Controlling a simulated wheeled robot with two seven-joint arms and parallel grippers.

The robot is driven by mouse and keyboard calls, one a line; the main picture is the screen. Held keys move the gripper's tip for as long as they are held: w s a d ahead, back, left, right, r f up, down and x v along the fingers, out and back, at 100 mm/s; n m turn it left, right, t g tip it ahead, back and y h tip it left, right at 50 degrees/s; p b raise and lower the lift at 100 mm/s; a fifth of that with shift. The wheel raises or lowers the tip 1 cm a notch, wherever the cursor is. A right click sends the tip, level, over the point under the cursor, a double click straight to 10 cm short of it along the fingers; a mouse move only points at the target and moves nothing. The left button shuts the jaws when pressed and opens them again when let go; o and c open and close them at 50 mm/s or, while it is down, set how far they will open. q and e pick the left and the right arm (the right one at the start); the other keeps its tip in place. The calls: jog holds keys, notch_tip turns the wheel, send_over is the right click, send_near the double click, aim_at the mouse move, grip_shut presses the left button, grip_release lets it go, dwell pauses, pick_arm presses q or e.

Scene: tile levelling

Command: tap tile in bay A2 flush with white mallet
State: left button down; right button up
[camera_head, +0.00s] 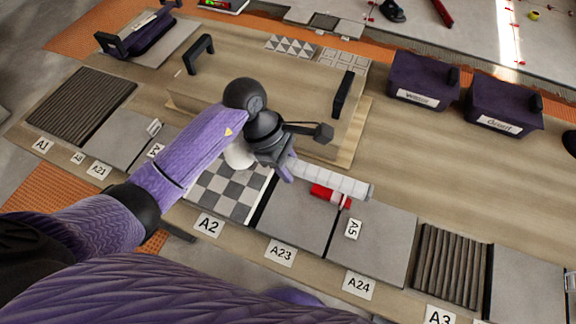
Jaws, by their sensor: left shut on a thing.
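The bay labelled A2 holds a grey-and-white checkered tile (228,192), partly covered by my arm and gripper. I cannot tell how level it sits. My left gripper (284,168) is above the tile's far right part. It is shut on what seems to be the white mallet (238,156), whose rounded white head shows just left of the gripper, over the tile's far edge. The mallet's handle is mostly hidden by the gripper, and contact between head and tile cannot be made out. My right gripper is not in view.
Purple bins (423,78) marked Waste and Grout (503,103) stand back right.

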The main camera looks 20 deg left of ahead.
aim_at(293, 188)
pick_arm(q)
notch_tip(293, 188, up, 2)
jog(key=shift+r+p, duration=0.1)
jog(key=shift+p, duration=0.2)
jog(key=shift+f, duration=0.3)
jog(key=shift+f+b, duration=0.7)
jog(key=shift+b, duration=0.1)
notch_tip(293, 188, down, 5)
jog(key=b, duration=0.4)
jog(key=shift+s+f, duration=0.1)
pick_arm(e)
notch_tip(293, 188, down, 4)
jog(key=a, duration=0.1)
pick_arm(q)
notch_tip(293, 188, up, 6)
jog(key=p, duration=0.4)
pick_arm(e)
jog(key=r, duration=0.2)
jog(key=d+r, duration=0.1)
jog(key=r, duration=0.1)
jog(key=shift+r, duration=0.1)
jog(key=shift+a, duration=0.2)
